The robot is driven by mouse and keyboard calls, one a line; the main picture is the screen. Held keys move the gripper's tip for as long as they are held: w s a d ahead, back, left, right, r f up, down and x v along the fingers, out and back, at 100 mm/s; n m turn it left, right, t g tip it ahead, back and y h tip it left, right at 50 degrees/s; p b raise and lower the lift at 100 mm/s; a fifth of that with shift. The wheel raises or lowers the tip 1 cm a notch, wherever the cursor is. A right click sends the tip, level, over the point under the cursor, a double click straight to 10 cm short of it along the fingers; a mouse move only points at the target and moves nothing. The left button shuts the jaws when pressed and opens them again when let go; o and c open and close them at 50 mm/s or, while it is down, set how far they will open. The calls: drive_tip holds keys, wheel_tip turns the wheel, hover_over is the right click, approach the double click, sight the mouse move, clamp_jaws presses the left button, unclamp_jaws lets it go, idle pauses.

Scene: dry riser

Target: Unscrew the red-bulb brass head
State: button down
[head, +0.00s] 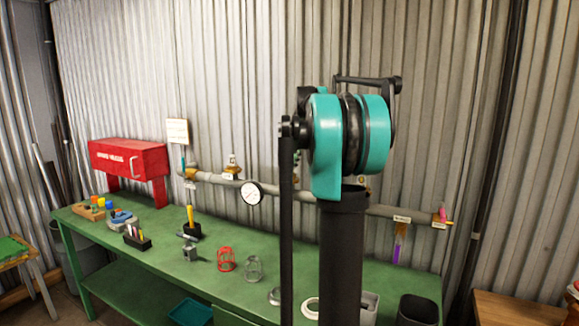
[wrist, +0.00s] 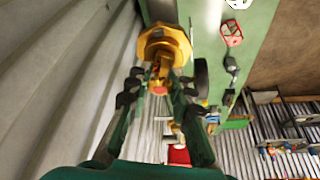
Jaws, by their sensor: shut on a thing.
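In the wrist view, the red-bulb brass head (wrist: 159,75) sits between the fingers of my gripper (wrist: 158,88). Its red bulb (wrist: 158,91) shows close to the fingertips, and a wide brass collar (wrist: 164,45) lies just beyond them. My gripper is shut on the head. I cannot tell whether the threads have turned. In the head view my own arm hides the gripper and the place it holds. The grey pipe (head: 320,204) runs along the corrugated wall, with another brass fitting (head: 232,163) standing on its left part.
The green bench (head: 150,258) stands under the pipe. It carries a red cage (head: 226,260), a grey wire cage (head: 253,268), a black pen holder (head: 137,239) and a red cabinet (head: 130,158). A round gauge (head: 251,194) hangs on the pipe. A pink-capped fitting (head: 442,216) is at the right end.

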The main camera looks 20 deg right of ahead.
drive_tip(key=shift+n, duration=0.3)
drive_tip(key=n, duration=0.2)
drive_tip(key=n+g+y, duration=0.1)
drive_tip(key=n, duration=0.2)
drive_tip(key=shift+y, duration=0.3)
drive_tip(key=shift+n+g, duration=0.3)
drive_tip(key=shift+n, duration=0.1)
drive_tip(key=n+g, duration=0.1)
drive_tip(key=n, duration=0.1)
drive_tip(key=n+y, duration=0.1)
drive_tip(key=n, duration=0.2)
drive_tip(key=shift+g, duration=0.4)
drive_tip(key=c, duration=1.2)
unclamp_jaws()
